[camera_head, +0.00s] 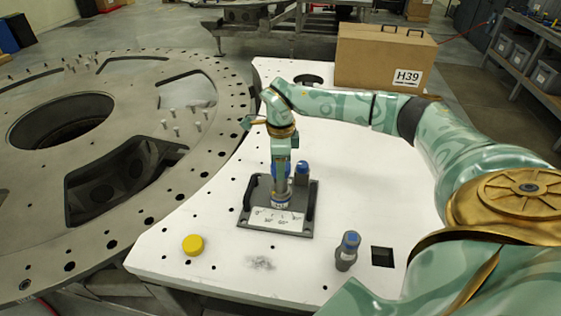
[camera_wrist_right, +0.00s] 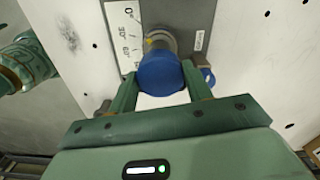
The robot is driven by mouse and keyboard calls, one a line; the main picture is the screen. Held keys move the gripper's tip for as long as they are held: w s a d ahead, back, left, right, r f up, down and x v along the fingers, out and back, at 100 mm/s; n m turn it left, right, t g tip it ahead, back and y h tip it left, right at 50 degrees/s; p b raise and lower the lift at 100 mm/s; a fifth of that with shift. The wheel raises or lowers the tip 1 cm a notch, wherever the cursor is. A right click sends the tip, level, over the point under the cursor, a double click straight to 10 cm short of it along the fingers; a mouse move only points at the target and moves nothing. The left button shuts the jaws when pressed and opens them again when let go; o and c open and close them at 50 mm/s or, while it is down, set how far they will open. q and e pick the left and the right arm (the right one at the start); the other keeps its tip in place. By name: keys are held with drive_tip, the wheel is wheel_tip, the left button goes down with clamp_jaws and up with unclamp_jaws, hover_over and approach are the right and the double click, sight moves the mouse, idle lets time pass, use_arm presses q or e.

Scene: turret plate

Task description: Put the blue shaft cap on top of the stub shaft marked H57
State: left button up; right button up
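My right gripper (camera_head: 281,172) points down over a dark plate (camera_head: 307,228) on the white table. In the right wrist view its fingers (camera_wrist_right: 160,82) are closed on both sides of a blue shaft cap (camera_wrist_right: 160,73). The cap sits over a grey stub shaft (camera_head: 281,188) with a small label at its foot; I cannot read that label or tell whether the cap is fully down. Behind and right of it stands another grey post with a blue top (camera_head: 302,167), partly hidden by a finger in the wrist view. My left gripper is not in view.
A yellow cap (camera_head: 193,244) lies at the front left. A brown case marked H39 (camera_head: 380,58) stands at the back. The large turret ring (camera_head: 215,170) lies left.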

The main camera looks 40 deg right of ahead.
drive_tip(key=o, duration=0.5)
wheel_tip(320, 180, up, 16)
drive_tip(key=p, duration=0.1)
drive_tip(key=shift+r, duration=0.15)
idle(0.6)
